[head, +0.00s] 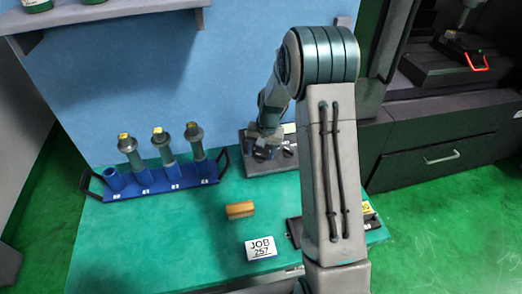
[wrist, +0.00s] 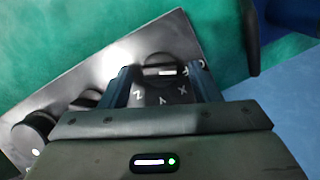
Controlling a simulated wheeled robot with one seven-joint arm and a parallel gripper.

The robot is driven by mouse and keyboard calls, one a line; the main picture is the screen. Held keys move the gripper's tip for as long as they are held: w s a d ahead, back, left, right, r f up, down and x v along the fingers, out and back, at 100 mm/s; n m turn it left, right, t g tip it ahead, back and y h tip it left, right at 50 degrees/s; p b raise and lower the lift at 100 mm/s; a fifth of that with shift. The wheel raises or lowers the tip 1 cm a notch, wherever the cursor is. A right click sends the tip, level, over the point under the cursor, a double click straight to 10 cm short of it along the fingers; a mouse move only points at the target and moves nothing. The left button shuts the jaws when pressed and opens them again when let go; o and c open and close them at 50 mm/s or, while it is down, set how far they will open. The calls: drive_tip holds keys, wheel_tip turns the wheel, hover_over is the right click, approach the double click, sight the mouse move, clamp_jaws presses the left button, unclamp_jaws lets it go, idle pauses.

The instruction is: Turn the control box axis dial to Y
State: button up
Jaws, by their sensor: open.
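The control box (head: 273,166) is a grey panel at the back of the green bench, partly hidden by my gripper (head: 264,149) in the head view. In the wrist view its face (wrist: 100,65) fills the upper left. The axis dial (wrist: 161,68) is a dark round knob with a pale bar across it. The letters Z, Y and X show along its near side, with part of another label at its right. The bar lies roughly sideways; I cannot tell which label it marks. My gripper (wrist: 163,80) is open, with one finger on each side of the dial; contact is unclear.
Two more dark knobs (wrist: 84,100) (wrist: 36,130) sit left of the dial. A blue rack (head: 155,183) with several grey tool holders stands to the left. The bench's left front is clear.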

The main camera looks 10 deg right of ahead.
drive_tip(key=c, duration=1)
drive_tip(key=shift+b, duration=0.3)
drive_tip(key=m+b, duration=0.1)
drive_tip(key=m+y+b, duration=0.1)
drive_tip(key=m+b, duration=0.1)
drive_tip(key=shift+d+f+m+t, duration=0.2)
drive_tip(key=shift+m+t, duration=0.1)
drive_tip(key=shift+t, duration=0.1)
drive_tip(key=m+b, duration=0.1)
drive_tip(key=m+t+y+b, duration=0.1)
drive_tip(key=m+b, duration=0.2)
drive_tip(key=m, duration=0.1)
drive_tip(key=shift+s, duration=0.25)
drive_tip(key=m+t+b, duration=0.1)
drive_tip(key=m, duration=0.1)
drive_tip(key=m+t+b, duration=0.1)
drive_tip(key=m+b, duration=0.1)
drive_tip(key=shift+s+m+y, duration=0.15)
drive_tip(key=shift+m+y, duration=0.25)
drive_tip(key=shift+s+m+t+b, duration=0.1)
drive_tip(key=shift+m+t+b, duration=0.7)
drive_tip(key=shift+m, duration=1.1)
